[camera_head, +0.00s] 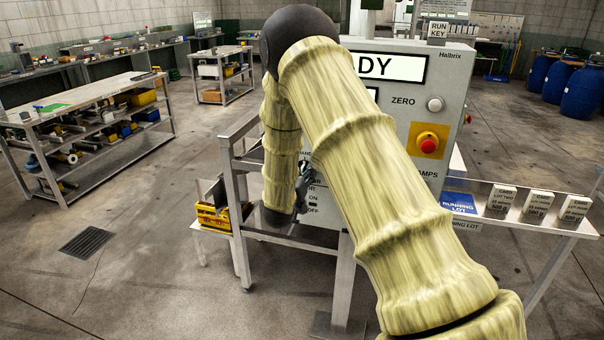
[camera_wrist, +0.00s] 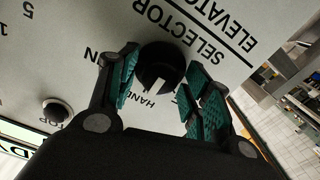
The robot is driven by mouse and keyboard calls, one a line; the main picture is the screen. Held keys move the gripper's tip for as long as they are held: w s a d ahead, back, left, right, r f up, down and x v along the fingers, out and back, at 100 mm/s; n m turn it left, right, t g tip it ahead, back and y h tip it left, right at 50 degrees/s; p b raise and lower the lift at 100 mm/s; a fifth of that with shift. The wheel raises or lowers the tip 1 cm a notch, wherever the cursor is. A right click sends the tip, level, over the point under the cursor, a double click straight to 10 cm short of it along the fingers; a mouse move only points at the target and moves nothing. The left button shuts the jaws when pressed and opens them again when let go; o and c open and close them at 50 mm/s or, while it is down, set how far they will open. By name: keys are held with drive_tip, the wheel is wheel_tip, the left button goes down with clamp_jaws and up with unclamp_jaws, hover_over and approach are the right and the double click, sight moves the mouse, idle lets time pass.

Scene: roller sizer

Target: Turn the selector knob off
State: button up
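The selector knob (camera_wrist: 158,66) is round and black with a white pointer bar, on a pale grey panel under the upside-down word SELECTOR in the wrist view. The pointer is directed toward the partly covered word HAND. My gripper (camera_wrist: 163,64) is open, with one teal-padded finger on each side of the knob. The left finger is close to the knob's edge; a gap shows at the right finger. I cannot tell whether either finger touches it. In the head view, my arm hides the knob and most of my gripper (camera_head: 303,186).
A black button (camera_wrist: 56,111) marked STOP is left of my gripper in the wrist view. In the head view, the grey machine cabinet (camera_head: 455,60) carries a red emergency button (camera_head: 429,144) and a white ZERO button (camera_head: 435,104). A side shelf (camera_head: 520,212) holds labelled cartons.

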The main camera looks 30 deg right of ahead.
drive_tip(key=c, duration=0.7)
drive_tip(key=shift+d, duration=0.1)
drive_tip(key=shift+n, duration=0.3)
drive_tip(key=n, duration=1.1)
drive_tip(key=shift+a+f, duration=0.1)
drive_tip(key=shift+a, duration=0.1)
drive_tip(key=shift+n, duration=0.3)
